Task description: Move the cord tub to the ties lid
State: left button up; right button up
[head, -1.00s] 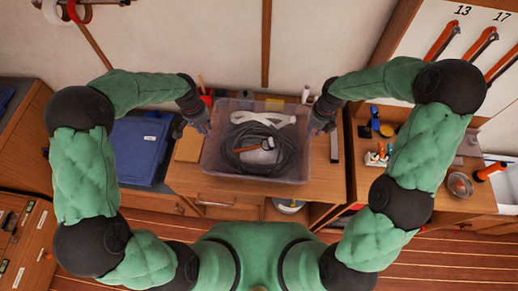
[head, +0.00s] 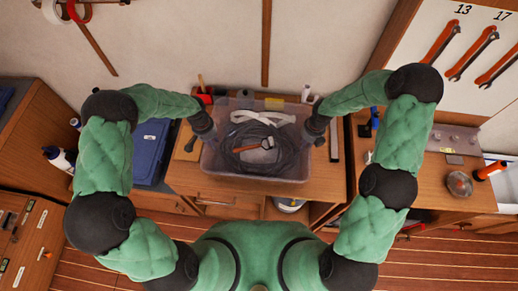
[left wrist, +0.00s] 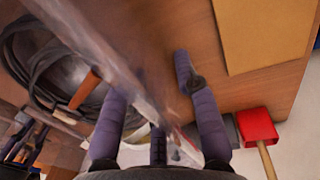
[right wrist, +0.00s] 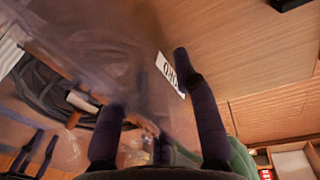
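The cord tub is a clear plastic tub (head: 292,174) on the wooden bench, holding a coil of dark cord (head: 235,150), a hammer and a white strap. My left gripper (head: 212,138) is at the tub's left rim, open, with the tub wall between its fingers in the left wrist view (left wrist: 155,90). My right gripper (head: 310,138) is at the right rim, open, with the wall between its fingers; a partly hidden label (right wrist: 169,70) shows there. A blue box (head: 148,150) with a small white label stands left of the bench. I cannot read it or identify the ties lid.
A tan board (head: 187,145) lies left of the tub, and a dark strip (head: 334,142) lies to its right. A red-headed tool (left wrist: 257,127) is behind the left gripper. The right bench holds a metal bowl (head: 459,184). Wrenches hang on the wall board (head: 490,25).

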pick_arm(q)
grip_shut()
pick_arm(e)
grip_shut()
jog(key=shift+d, duration=0.1)
pick_arm(q)
jog(key=shift+a, duration=0.1)
